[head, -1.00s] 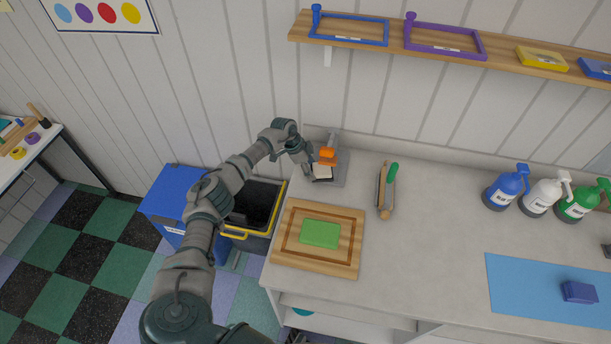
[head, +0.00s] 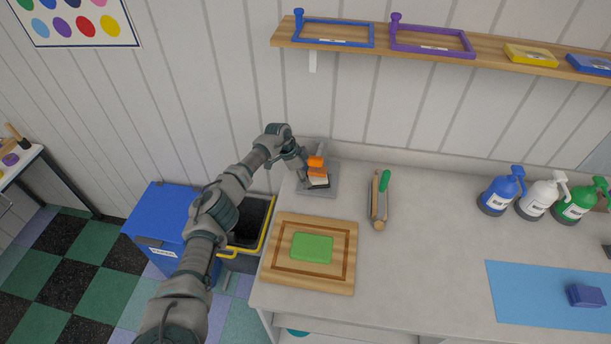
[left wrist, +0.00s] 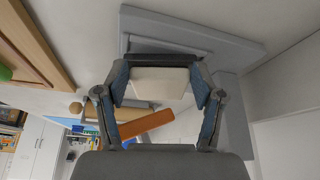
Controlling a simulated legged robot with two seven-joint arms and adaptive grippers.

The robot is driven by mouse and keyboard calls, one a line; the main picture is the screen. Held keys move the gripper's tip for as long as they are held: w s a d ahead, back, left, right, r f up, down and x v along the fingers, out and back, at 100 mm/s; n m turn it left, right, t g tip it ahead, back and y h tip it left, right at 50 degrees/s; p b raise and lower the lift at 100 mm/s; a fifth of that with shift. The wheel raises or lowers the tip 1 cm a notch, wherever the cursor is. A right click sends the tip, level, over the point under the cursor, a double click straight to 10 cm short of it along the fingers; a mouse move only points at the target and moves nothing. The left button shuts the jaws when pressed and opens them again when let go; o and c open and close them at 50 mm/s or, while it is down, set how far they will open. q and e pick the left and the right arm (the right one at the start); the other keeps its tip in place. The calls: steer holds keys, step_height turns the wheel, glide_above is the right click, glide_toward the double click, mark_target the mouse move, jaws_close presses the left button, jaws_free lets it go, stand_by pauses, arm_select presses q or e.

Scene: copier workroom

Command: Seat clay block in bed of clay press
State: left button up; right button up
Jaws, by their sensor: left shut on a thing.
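The clay press (head: 331,188) is grey, with an orange handle (head: 316,162), and stands at the back left of the counter by the wall. Its grey plate (left wrist: 215,38) and the orange handle (left wrist: 146,126) also show in the left wrist view. My left gripper (head: 306,178) is at the press and shut on the cream-white clay block (head: 318,181). In the left wrist view the block (left wrist: 160,84) sits between the two fingers, close to the grey plate. I cannot tell whether the block touches the bed. My right gripper is not in view.
A wooden board (head: 281,269) with a green slab (head: 312,248) lies in front of the press. A green-handled tool (head: 380,200) lies to the right. Pump bottles (head: 537,197) and a blue mat (head: 540,300) are farther right. A bin (head: 252,218) stands left of the counter.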

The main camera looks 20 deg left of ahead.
arm_select(q)
steer(key=shift+f, duration=0.1)
steer(key=o, duration=1.8)
steer(key=shift+o, duration=0.2)
steer(key=v, duration=1.2)
steer(key=shift+f, duration=0.1)
